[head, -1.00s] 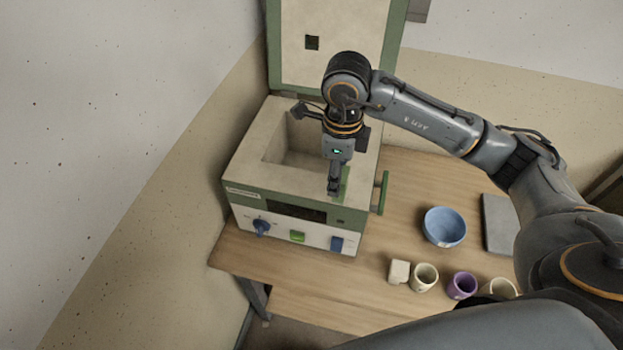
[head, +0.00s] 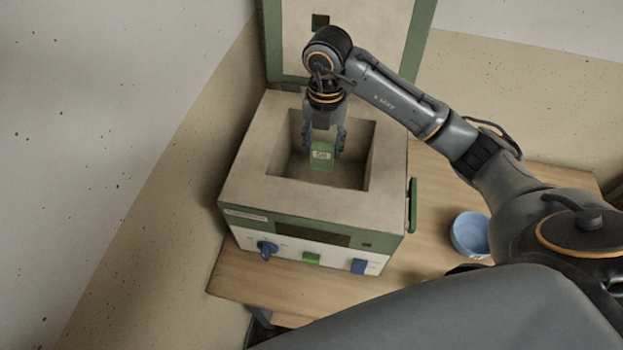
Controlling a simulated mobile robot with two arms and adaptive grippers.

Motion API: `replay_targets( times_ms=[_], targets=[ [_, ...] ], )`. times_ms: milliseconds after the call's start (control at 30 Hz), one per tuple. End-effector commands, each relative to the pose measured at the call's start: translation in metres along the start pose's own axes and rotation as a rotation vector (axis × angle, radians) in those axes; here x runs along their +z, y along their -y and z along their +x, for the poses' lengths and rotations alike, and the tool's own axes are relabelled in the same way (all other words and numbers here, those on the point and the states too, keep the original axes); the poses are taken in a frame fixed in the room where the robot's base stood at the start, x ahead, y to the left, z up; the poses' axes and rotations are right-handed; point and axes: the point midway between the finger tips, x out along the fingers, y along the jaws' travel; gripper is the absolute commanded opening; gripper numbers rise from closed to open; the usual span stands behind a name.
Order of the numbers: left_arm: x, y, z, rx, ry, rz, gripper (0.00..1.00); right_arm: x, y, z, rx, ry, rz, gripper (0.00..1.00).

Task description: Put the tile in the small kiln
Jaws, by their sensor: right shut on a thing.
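The small kiln (head: 245,185) stands on the wooden table with its lid (head: 365,30) raised at the back. Its square chamber is open at the top. My right gripper (head: 322,148) points down over the chamber opening. It is shut on the green tile (head: 321,158), which has a pale label on its face. The tile hangs upright within the outline of the opening; I cannot tell how deep it is. My left gripper is not in view.
A blue bowl (head: 470,234) stands on the table (head: 436,200) right of the kiln, partly behind my right arm. A green handle (head: 412,205) sticks out on the kiln's right side. The kiln's front has knobs and a green switch (head: 311,259).

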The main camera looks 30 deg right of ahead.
Motion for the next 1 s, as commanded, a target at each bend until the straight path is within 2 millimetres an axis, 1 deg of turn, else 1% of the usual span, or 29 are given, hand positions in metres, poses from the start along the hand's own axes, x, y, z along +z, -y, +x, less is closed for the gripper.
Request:
replay_targets(
  times_ms=[33, 100, 167, 267, 400, 500, 567, 667, 800, 900, 1000],
  targets=[
    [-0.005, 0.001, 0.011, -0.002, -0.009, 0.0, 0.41, 0.0, 0.001, 0.015, 0.0, 0.0, 0.003, 0.04],
    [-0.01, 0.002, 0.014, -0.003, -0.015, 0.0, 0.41, 0.0, 0.001, 0.024, -0.002, -0.001, 0.005, 0.04],
    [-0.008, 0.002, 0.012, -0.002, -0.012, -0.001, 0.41, 0.0, 0.002, 0.031, -0.003, -0.001, 0.007, 0.04],
    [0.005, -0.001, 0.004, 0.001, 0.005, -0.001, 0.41, -0.001, 0.002, 0.047, -0.004, -0.002, 0.006, 0.04],
    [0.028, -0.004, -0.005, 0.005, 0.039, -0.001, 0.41, -0.001, 0.002, 0.072, -0.004, -0.002, 0.005, 0.04],
    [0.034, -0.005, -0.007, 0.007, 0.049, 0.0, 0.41, -0.001, 0.001, 0.083, -0.002, -0.001, 0.005, 0.04],
    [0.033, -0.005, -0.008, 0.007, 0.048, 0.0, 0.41, 0.0, 0.001, 0.088, -0.002, 0.0, 0.005, 0.04],
    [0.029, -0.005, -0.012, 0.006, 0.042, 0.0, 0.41, -0.001, 0.002, 0.101, -0.004, -0.002, 0.004, 0.04],
    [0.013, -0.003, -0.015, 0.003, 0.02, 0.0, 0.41, -0.001, 0.002, 0.119, -0.003, -0.001, 0.004, 0.04],
    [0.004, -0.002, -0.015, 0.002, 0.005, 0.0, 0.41, 0.0, 0.001, 0.124, -0.001, 0.003, 0.003, 0.04],
    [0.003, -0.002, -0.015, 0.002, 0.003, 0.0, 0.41, 0.001, 0.001, 0.124, 0.0, 0.003, 0.003, 0.04]
  ],
)
